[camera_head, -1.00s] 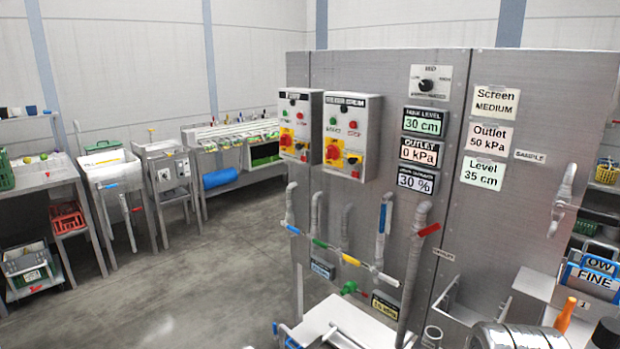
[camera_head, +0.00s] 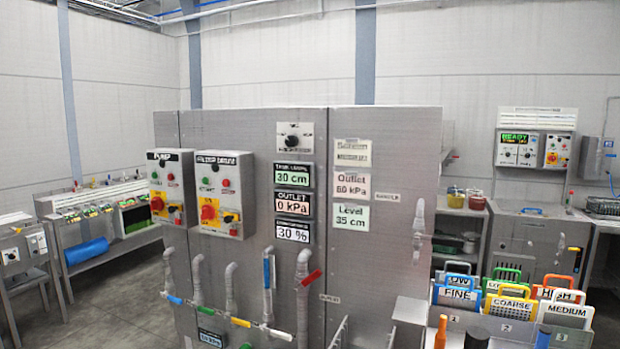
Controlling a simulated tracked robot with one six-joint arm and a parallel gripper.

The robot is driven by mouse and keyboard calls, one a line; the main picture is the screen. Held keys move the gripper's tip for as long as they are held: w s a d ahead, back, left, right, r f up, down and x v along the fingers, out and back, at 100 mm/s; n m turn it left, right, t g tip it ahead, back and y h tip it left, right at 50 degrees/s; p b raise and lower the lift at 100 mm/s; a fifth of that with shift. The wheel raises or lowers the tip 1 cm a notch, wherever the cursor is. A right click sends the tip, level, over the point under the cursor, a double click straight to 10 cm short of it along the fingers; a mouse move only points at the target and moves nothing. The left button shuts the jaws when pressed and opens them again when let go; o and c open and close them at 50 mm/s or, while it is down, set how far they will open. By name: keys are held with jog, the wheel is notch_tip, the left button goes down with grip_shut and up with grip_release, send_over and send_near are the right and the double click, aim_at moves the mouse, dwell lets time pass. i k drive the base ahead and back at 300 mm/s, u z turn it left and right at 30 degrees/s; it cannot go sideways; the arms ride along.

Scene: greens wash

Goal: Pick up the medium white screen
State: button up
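The white screen labelled MEDIUM (camera_head: 567,311) stands upright in a rack at the lower right of the head view, at the front right end of a group of screens. It has a white frame with a handle at the top. Its lower part is hidden by the rack. My gripper is not in view.
Beside it stand the blue FINE screen (camera_head: 457,294), yellow COARSE screen (camera_head: 513,307) and orange HIGH screen (camera_head: 560,293), with others close behind. An orange bottle top (camera_head: 441,332) is in front. A tall steel cabinet (camera_head: 385,235) with control boxes fills the middle.

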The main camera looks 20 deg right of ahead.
aim_at(554, 313)
jog(key=z, duration=1.8)
